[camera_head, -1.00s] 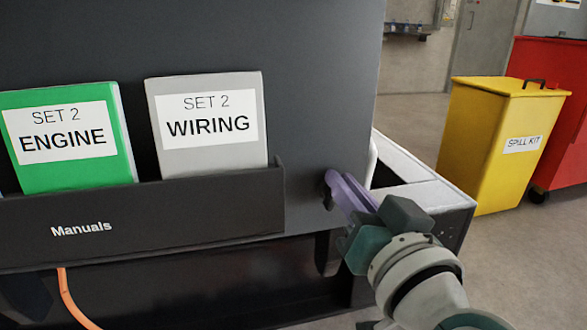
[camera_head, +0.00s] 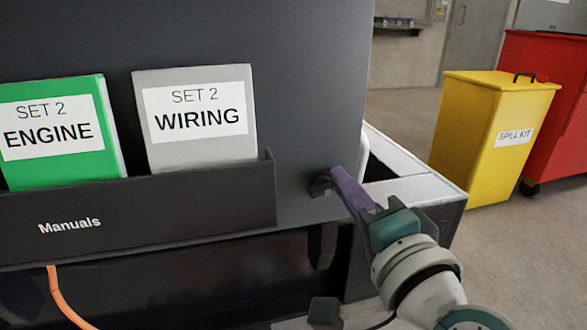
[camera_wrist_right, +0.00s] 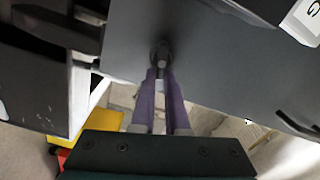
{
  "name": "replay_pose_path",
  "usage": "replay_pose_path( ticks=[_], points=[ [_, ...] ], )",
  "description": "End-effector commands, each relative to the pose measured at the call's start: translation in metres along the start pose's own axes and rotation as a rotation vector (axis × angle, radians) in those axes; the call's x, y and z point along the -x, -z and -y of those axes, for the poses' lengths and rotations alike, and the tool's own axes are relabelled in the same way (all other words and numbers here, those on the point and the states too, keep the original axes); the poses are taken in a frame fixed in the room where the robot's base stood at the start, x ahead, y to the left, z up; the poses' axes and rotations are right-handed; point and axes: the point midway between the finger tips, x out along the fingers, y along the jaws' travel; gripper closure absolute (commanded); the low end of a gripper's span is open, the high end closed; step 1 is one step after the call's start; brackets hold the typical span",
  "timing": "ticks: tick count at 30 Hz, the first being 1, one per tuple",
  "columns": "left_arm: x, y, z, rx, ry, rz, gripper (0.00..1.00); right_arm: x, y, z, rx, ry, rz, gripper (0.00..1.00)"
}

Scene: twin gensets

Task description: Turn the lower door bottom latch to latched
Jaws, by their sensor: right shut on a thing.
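The lower door (camera_head: 300,90) is a dark grey panel filling the left and middle of the head view. The bottom latch (camera_head: 321,184) is a small dark handle low near its right edge. My right gripper (camera_head: 337,180) reaches it from the lower right, its purple fingers shut on the latch. In the right wrist view the latch (camera_wrist_right: 161,56) shows between the two fingertips (camera_wrist_right: 163,72), against the door panel (camera_wrist_right: 205,60). The fingers partly hide the latch, so its exact angle is hard to tell. My left gripper is not in view.
A manuals holder (camera_head: 150,215) with a green binder (camera_head: 70,165) and a grey binder (camera_head: 200,155) is on the door, left of the latch. A pale base frame (camera_head: 420,190) juts out right of the door. A yellow spill kit bin (camera_head: 480,150) stands beyond.

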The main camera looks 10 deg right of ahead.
Motion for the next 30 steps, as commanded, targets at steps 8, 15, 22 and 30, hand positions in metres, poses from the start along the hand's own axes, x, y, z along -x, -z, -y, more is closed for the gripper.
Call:
replay_pose_path(
  ticks=[8,15,22,30],
  points=[
    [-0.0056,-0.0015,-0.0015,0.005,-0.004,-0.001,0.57,0.0013,-0.0041,-0.0088,-0.181,-0.011,0.010,1.00],
    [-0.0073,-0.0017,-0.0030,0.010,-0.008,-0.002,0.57,0.0013,-0.0045,-0.0096,-0.269,-0.011,0.010,1.00],
    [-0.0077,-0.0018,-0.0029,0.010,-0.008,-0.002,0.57,0.0012,-0.0047,-0.0094,-0.298,-0.011,0.010,1.00],
    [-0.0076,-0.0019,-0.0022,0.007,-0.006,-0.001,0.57,0.0011,-0.0047,-0.0089,-0.300,-0.010,0.010,1.00]
  ],
)
